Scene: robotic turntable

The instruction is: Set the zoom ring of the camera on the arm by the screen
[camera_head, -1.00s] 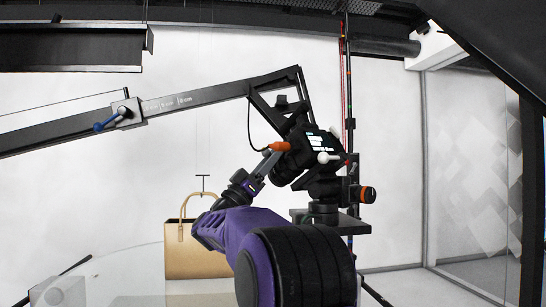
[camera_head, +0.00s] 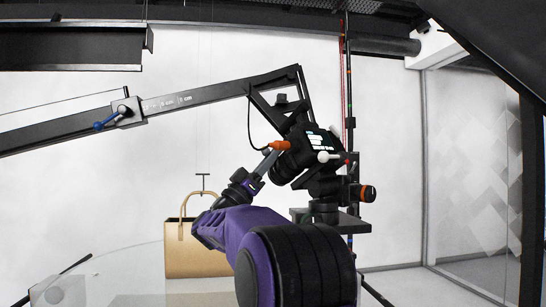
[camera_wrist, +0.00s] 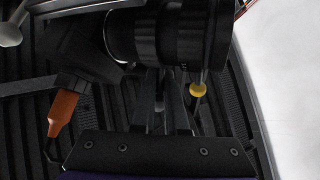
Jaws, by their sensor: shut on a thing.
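The black camera (camera_head: 296,162) hangs at the end of the jib arm (camera_head: 215,92), with its lit screen (camera_head: 323,141) facing me. In the wrist view its ribbed black lens (camera_wrist: 170,35) lies across the top. My gripper (camera_wrist: 163,100) reaches up to the lens with its two fingers close together. They are shut on a thin part at the underside of the lens, which I take to be on the zoom ring. The fingers hide most of that part. In the head view my gripper (camera_head: 268,164) is at the lens, partly behind an orange plug.
The orange plug (camera_wrist: 62,113) and a yellow knob (camera_wrist: 197,90) sit close beside my fingers. A white-tipped lever (camera_head: 327,157) sticks out from the camera mount. A tan bag (camera_head: 190,255) stands behind my arm. A black stand (camera_head: 330,223) is below the camera.

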